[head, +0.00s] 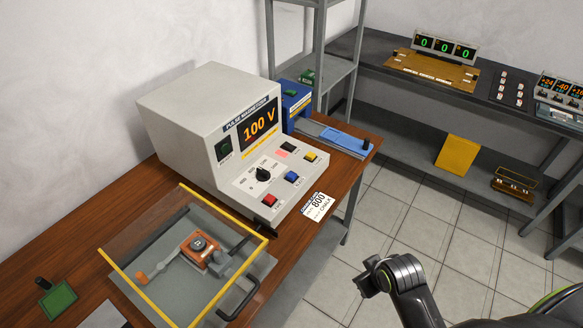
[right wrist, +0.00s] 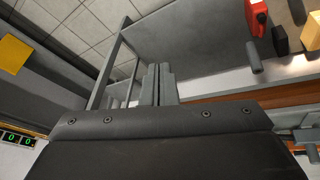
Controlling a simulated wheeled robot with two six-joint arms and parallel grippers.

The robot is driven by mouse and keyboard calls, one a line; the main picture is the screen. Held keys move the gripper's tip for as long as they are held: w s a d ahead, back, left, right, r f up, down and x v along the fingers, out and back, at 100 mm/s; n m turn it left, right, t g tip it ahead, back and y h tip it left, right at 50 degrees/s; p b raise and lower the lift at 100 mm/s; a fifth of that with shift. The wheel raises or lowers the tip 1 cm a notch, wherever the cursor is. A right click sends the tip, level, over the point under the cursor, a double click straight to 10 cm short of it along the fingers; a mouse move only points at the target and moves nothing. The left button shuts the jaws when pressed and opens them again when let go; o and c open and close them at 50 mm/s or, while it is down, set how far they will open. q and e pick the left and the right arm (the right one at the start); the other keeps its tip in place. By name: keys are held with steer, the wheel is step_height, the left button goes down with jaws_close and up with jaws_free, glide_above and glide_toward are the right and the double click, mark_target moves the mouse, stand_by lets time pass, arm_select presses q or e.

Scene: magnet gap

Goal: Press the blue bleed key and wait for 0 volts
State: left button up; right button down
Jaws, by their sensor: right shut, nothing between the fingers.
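The blue bleed key (head: 292,176) is on the sloping front panel of the grey pulse magnetizer (head: 190,125), between a red key (head: 269,200) and a yellow key (head: 310,157). Nothing touches the blue key in the head view. The magnetizer's display (head: 258,124) reads 100 V in orange. My right gripper (right wrist: 158,70) is shut and empty in the right wrist view. In the head view my right arm is at the lower right, over the floor, apart from the panel. My left gripper is not in view.
A clear guard with yellow edges (head: 184,250) covers a clamp fixture in front of the magnetizer. A black knob (head: 263,174) and a paper tag (head: 318,206) are near the keys. A blue slide (head: 345,139) is behind. Tiled floor lies open at right.

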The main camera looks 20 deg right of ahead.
steer(key=w+a+r+n+t+y, duration=0.1)
steer(key=w+a+r+n, duration=0.15)
steer(key=w, duration=0.45)
steer(key=w+a+r+n+t, duration=0.1)
steer(key=w+r+n, duration=0.15)
steer(key=w, duration=0.45)
steer(key=w+a+r+n+y, duration=0.1)
steer(key=w+r, duration=0.3)
steer(key=w, duration=0.3)
step_height(320, 180, up, 8)
steer(key=n+t+y, duration=0.2)
steer(key=n, duration=0.3)
glide_above(294, 176)
steer(key=shift+s+f+p, duration=0.1)
steer(key=shift+f+p, duration=0.05)
steer(key=shift+p, duration=0.2)
steer(key=shift+f, duration=0.1)
steer(key=shift+m, duration=0.3)
step_height(294, 176, down, 8)
steer(key=b, duration=0.7)
steer(key=shift+b, duration=0.3)
steer(key=shift+f, duration=0.35)
steer(key=shift+f, duration=0.15)
steer(key=shift+f, duration=0.25)
